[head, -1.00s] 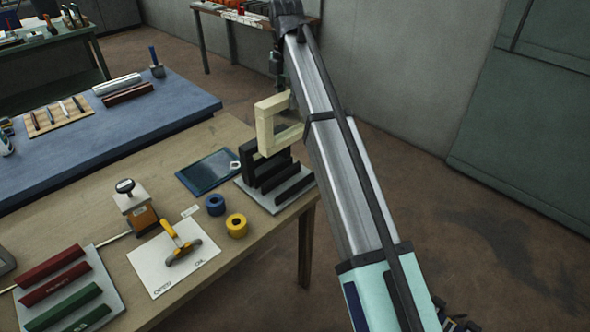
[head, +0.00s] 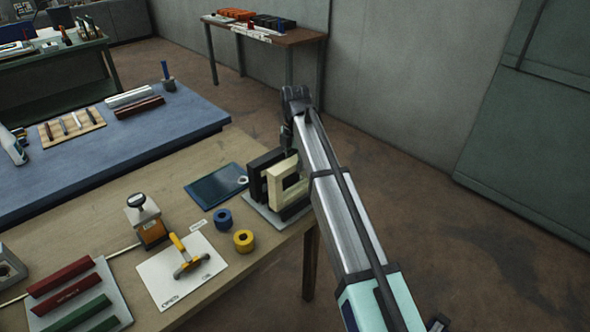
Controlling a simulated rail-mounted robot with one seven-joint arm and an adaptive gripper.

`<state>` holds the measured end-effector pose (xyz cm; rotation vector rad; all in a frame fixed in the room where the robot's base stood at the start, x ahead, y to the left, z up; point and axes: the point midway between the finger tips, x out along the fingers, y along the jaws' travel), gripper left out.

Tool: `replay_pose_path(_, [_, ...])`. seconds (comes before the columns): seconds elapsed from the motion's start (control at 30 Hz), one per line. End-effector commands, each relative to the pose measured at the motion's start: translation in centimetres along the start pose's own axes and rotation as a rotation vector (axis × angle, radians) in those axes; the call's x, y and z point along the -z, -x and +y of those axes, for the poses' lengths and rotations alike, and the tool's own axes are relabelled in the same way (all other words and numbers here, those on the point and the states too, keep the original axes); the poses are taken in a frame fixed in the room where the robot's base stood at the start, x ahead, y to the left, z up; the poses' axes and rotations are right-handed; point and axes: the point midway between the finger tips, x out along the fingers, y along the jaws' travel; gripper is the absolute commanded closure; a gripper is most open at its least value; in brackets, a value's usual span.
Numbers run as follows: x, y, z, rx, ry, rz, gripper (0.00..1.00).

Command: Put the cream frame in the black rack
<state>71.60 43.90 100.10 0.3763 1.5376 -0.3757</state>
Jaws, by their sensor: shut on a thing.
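The cream frame (head: 271,189) is a thick, square, open frame standing upright. It is low at the black rack (head: 296,212), among its dark rails, and covers much of it. I cannot tell whether its lower edge is fully seated in a slot or just above it. My gripper (head: 290,150) is at the frame's upper right edge and shut on it. The fingertips are small and partly hidden by the frame and my arm. A black frame (head: 257,172) stands upright in the rack just behind the cream one.
The rack is at the wooden table's right corner, near its edge. A dark blue tray (head: 215,187), a blue roll (head: 222,218) and a yellow roll (head: 243,241) lie to its left. Another rack with red and green bars (head: 65,292) is at front left.

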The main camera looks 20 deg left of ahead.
Motion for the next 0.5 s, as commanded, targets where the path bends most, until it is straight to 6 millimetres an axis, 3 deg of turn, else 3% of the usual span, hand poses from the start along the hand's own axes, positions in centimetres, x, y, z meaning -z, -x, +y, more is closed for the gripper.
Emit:
replay_pose_path(0.27, [0.0, -3.2, -0.1, 0.000, 0.000, 0.000, 1.00])
replay_pose_path(0.5, [0.0, -3.5, 0.0, -0.001, 0.000, -0.001, 1.00])
